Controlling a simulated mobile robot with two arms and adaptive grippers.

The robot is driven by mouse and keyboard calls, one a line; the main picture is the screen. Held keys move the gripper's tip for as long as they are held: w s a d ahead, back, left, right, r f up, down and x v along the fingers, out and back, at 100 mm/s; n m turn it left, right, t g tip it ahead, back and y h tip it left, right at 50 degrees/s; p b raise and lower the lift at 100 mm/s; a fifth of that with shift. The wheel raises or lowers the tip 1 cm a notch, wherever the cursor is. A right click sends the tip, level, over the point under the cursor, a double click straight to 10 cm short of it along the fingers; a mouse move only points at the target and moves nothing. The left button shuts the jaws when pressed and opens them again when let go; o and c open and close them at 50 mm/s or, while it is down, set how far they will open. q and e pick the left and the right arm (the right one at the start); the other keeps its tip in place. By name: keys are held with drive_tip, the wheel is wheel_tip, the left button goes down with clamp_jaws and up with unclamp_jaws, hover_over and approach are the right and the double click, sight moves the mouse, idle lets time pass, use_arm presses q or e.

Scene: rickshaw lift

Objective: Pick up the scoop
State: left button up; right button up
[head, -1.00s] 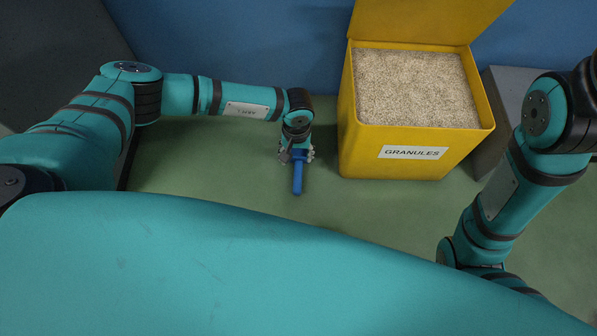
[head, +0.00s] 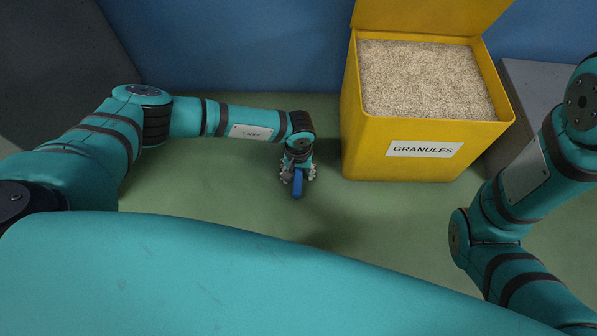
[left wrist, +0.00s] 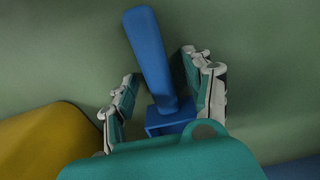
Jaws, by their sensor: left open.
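The blue scoop (head: 297,188) is low by the floor, left of the yellow bin, mostly hidden under my left gripper in the head view. The left wrist view shows its long handle (left wrist: 149,52) and part of its body (left wrist: 170,121). My left gripper (head: 298,177) is over the scoop. In the left wrist view the open fingers of my left gripper (left wrist: 160,87) stand on either side of the handle's lower part, with a gap on the left; the right finger is close to the handle. My right gripper is out of view.
A yellow bin (head: 362,160) labelled GRANULES stands open to the right of the left gripper, filled with pale granules (head: 425,80). A blue wall (head: 230,45) is behind. Green floor (head: 210,175) is clear left of the gripper. A grey box (head: 525,85) stands right of the bin.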

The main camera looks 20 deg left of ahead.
use_arm(q)
drive_tip(key=shift+r, duration=0.1)
clamp_jaws()
